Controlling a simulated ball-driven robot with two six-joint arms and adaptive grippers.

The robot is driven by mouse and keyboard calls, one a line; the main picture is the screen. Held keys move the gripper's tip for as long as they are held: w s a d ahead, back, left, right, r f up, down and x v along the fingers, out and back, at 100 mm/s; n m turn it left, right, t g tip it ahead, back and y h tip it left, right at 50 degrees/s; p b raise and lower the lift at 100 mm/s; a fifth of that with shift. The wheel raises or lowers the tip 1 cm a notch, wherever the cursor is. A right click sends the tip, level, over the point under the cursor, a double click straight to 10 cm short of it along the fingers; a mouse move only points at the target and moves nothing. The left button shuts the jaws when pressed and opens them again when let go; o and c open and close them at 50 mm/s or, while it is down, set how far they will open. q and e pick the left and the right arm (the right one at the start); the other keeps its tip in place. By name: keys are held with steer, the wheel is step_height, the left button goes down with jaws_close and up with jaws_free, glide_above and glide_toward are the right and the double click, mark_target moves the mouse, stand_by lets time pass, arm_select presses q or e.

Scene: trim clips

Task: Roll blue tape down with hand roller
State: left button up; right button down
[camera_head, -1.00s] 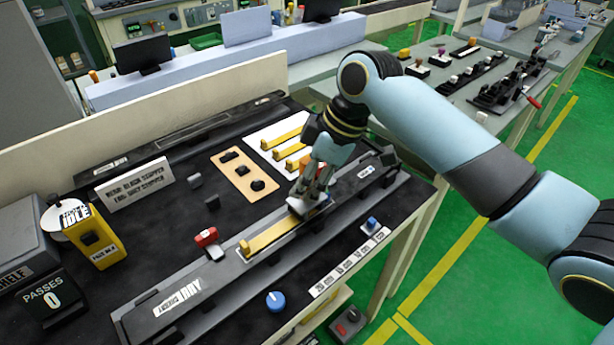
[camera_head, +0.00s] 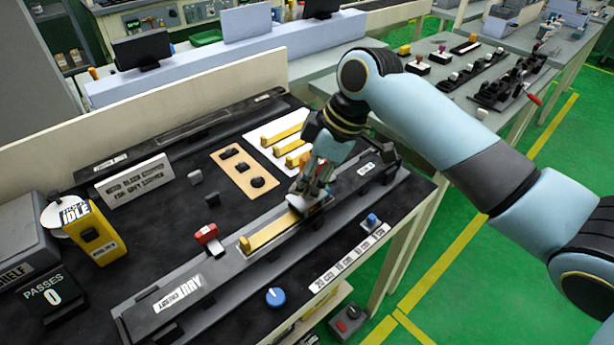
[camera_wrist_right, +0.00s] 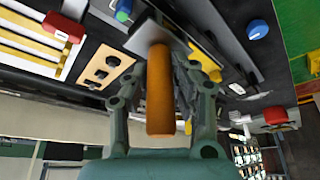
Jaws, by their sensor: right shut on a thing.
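My right gripper (camera_head: 313,184) is low over the dark rail (camera_head: 182,295), at the right end of a yellow strip (camera_head: 268,233). In the right wrist view the gripper (camera_wrist_right: 163,80) is shut around an orange-brown cylindrical handle (camera_wrist_right: 159,95). The handle looks like that of the hand roller; its working end is not clear. A pale flat part (camera_head: 314,206) shows under the fingers in the head view; I cannot tell whether it touches the strip. I cannot make out any blue tape. My left gripper is not in view.
A red clip-like piece (camera_head: 206,234) sits beside the rail. A blue knob (camera_head: 275,297) and a smaller blue-topped knob (camera_head: 371,220) are in front. A wooden plate (camera_head: 244,172) and a white board with yellow strips (camera_head: 264,138) lie behind. The passes display (camera_head: 45,297) reads 0.

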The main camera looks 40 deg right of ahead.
steer(key=shift+s+f, duration=0.1)
steer(key=shift+f, duration=0.15)
stand_by(0.7)
